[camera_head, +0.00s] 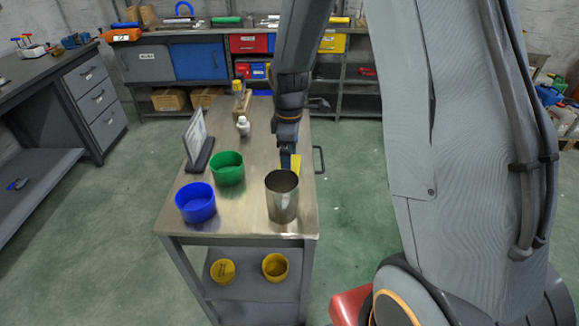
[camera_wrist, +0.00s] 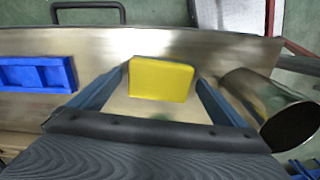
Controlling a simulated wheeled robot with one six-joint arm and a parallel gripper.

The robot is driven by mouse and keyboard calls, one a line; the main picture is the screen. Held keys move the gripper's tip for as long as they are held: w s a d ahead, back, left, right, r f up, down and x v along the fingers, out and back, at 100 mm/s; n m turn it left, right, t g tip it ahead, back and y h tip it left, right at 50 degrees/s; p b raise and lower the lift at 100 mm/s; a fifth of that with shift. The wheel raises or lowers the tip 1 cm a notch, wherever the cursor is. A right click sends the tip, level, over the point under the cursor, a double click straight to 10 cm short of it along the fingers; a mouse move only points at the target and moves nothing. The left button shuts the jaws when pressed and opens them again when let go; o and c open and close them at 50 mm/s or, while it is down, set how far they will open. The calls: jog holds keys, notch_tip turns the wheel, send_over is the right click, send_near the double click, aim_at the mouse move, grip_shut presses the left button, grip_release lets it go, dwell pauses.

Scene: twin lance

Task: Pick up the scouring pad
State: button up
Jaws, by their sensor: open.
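The scouring pad looks like a yellow block (camera_wrist: 160,80) and lies on the metal table top in the wrist view. In the head view only a yellow part of it (camera_head: 296,164) shows, beside my gripper and behind the metal cup. My gripper (camera_wrist: 161,77) is open, with one blue finger on each side of the pad in the wrist view. The fingers look apart from the pad, with a small gap on each side. I cannot tell whether the fingertips are down at pad height. In the head view my gripper (camera_head: 289,160) points down over the table.
A metal cup (camera_head: 282,204) stands close to the pad, near the right finger in the wrist view (camera_wrist: 262,100). A blue tray (camera_wrist: 36,74) lies left of the fingers there. Green (camera_head: 228,172) and blue (camera_head: 195,204) bowls, a sign (camera_head: 195,140) and a white bottle (camera_head: 243,126) stand leftward.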

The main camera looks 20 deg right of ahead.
jog(key=shift+f, duration=0.55)
jog(key=c, duration=1.1)
jog(key=shift+r, duration=0.15)
notch_tip(320, 180, up, 9)
jog(key=shift+f+b, duration=0.1)
jog(key=shift+b, duration=0.9)
jog(key=shift+r, duration=0.5)
